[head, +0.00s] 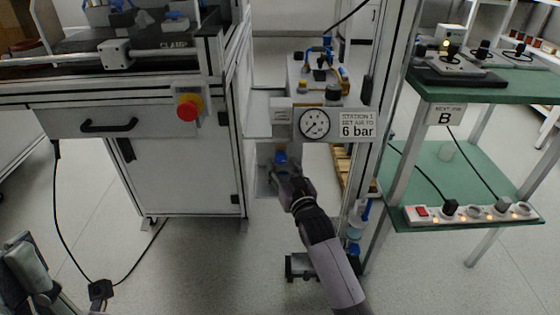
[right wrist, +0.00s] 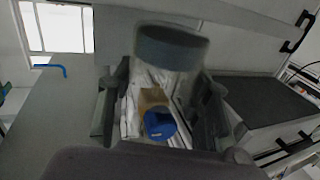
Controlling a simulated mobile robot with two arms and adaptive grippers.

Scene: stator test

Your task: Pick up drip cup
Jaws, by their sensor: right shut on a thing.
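My right gripper (head: 280,170) is below the gauge panel, in front of the open part of the station. In the right wrist view, the right gripper (right wrist: 160,108) has a dark finger on each side of a clear cup-like body with a dark grey-blue round end (right wrist: 172,47). I take this to be the drip cup; it is shut between the fingers. A blue part and a tan patch show at or through the clear body; I cannot tell whether they belong to it. In the head view the gripper mostly hides the cup. Parts of my left arm show at the lower left; its jaws are unclear.
A pressure gauge (head: 314,124) and a "6 bar" sign (head: 357,125) are just above the right gripper. A cabinet (head: 185,172) stands to the left. A green shelf (head: 410,178) with a power strip (head: 475,214) is at the right. A metal post stands between.

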